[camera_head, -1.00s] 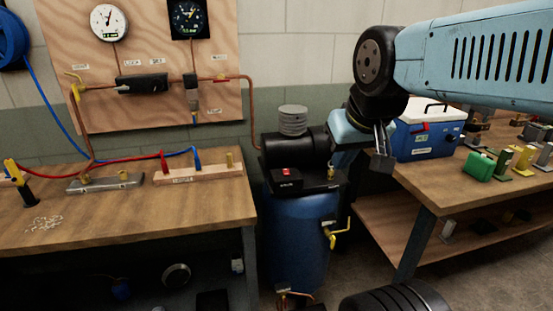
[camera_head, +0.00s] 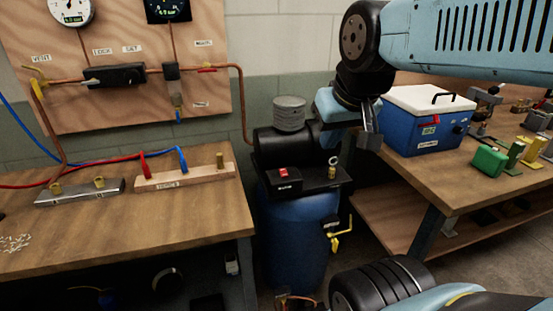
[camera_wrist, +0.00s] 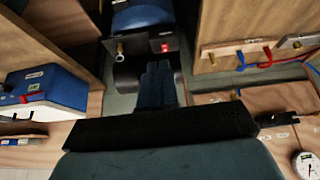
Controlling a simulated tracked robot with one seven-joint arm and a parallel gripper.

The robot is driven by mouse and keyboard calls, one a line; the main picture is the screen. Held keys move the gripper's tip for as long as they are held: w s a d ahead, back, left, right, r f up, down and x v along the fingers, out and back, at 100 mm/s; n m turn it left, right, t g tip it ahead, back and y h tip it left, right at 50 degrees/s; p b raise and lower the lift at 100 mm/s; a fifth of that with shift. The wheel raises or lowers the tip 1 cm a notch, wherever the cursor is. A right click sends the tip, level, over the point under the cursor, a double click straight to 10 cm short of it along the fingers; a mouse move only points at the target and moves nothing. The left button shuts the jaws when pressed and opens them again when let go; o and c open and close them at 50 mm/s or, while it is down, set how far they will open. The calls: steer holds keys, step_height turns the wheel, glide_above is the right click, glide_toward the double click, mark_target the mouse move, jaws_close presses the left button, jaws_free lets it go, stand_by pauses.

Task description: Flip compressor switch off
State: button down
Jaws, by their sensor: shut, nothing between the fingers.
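The compressor is a blue tank (camera_head: 298,240) with a black motor (camera_head: 283,148) on top, standing between two benches. Its red switch (camera_head: 283,171) sits on a small black box (camera_head: 284,183) at the front of the black top plate. The switch also shows in the wrist view (camera_wrist: 165,47), near the top. My gripper (camera_head: 368,141) is shut and empty, to the right of the motor and higher in the picture than the switch. In the wrist view my fingers (camera_wrist: 158,72) are together, below the switch in the picture and apart from it. Which way the switch is tilted is too small to tell.
A brass ring fitting (camera_head: 333,166) stands on the plate right of the switch box. A yellow valve (camera_head: 341,235) sticks out from the tank's right side. A blue cooler (camera_head: 426,128) stands on the right bench. The left bench (camera_head: 170,220) holds manifolds and hoses.

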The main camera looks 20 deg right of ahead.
steer(key=w+f+n+g, duration=0.2)
steer(key=w+n, duration=0.6)
steer(key=w, duration=0.5)
steer(key=n+g, duration=0.2)
steer(key=n, duration=0.8)
glide_above(283, 170)
steer(key=s, duration=0.2)
step_height(283, 170, down, 8)
steer(key=shift+d, duration=0.15)
steer(key=shift+f, duration=0.25)
steer(key=f, duration=0.4)
steer(key=w+f, duration=0.1)
steer(key=f, duration=0.8)
steer(key=shift+w+f, duration=0.3)
steer(key=shift+w, duration=0.05)
